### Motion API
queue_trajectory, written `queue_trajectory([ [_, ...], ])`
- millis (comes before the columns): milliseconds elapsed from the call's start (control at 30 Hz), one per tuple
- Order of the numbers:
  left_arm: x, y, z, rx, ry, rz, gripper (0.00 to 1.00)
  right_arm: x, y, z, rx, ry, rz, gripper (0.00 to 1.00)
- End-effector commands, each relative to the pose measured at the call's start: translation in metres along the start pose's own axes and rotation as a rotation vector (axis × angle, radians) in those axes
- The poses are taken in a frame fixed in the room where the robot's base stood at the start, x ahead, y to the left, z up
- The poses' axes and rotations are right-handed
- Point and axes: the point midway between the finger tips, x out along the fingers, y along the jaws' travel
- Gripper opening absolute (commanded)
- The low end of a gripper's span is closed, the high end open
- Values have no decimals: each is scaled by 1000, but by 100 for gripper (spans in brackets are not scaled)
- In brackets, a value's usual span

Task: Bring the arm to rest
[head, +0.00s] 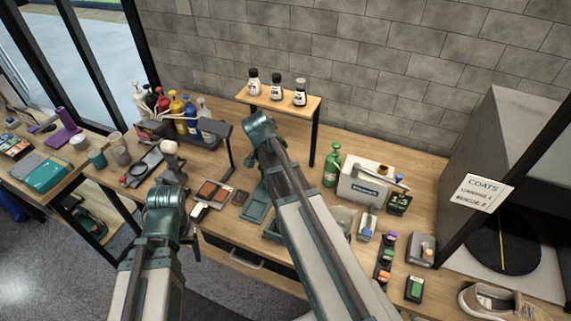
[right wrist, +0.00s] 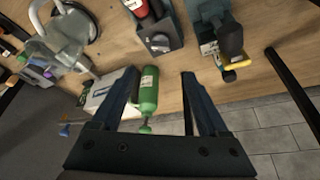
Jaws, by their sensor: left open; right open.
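My left arm (head: 148,278) comes in at the lower left of the head view. Its gripper (head: 190,232) is at the front edge of the workbench, small and partly hidden by the wrist. My right arm (head: 310,245) reaches up across the middle of the bench, its wrist just in front of the small shelf. In the right wrist view my right gripper (right wrist: 160,76) is open, its two dark fingers wide apart with nothing held. A green bottle (right wrist: 148,92) shows between the fingers in that picture; I cannot tell how far off it is.
A sneaker (head: 490,300) lies at the lower right. A grey block wall stands behind.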

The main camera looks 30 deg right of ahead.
Motion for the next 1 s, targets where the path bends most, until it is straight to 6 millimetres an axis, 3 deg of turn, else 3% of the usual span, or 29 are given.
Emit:
queue_trajectory([
  [367,1,0,0,0,0,0,68,1,0,1,-4,-1,0,78],
  [467,4,0,0,0,0,0,68,-1,3,17,-75,-14,-5,78],
  [567,12,1,-1,0,0,0,68,-6,13,56,-277,-49,-19,78],
  [800,32,3,-2,0,0,0,68,-27,60,181,-1026,-163,-99,78],
  [1000,43,4,-2,0,0,0,68,-40,100,247,-1508,-225,-176,78],
])
